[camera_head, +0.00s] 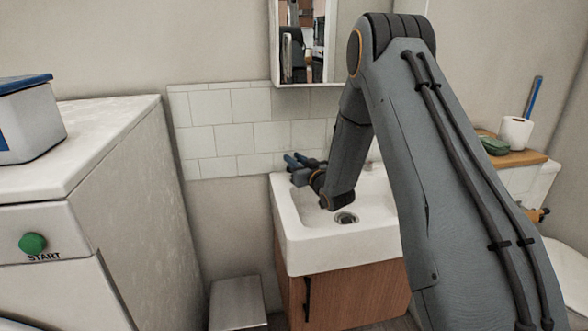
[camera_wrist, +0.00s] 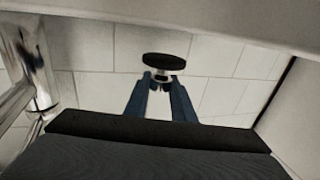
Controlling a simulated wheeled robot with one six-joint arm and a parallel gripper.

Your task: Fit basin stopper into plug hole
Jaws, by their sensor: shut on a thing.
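My gripper (camera_head: 297,162) is over the back left part of the white basin (camera_head: 290,222), to the left of the plug hole and farther back. In the wrist view my gripper's blue fingers (camera_wrist: 163,80) are shut on the basin stopper (camera_wrist: 166,61), a dark round disc with a paler part below it. The stopper is at the fingertips, seen against the tiled wall. In the head view I cannot make the stopper out. The plug hole (camera_head: 346,217) is a dark opening with a metal rim in the basin floor, with nothing visible over it.
White wall tiles (camera_head: 237,142) and a mirror cabinet (camera_head: 305,42) are close behind the basin. A shiny metal thing (camera_wrist: 38,95) stands left in the wrist view. A white machine (camera_head: 150,220) is at the left, with a small bin (camera_head: 238,302) between it and the basin cabinet.

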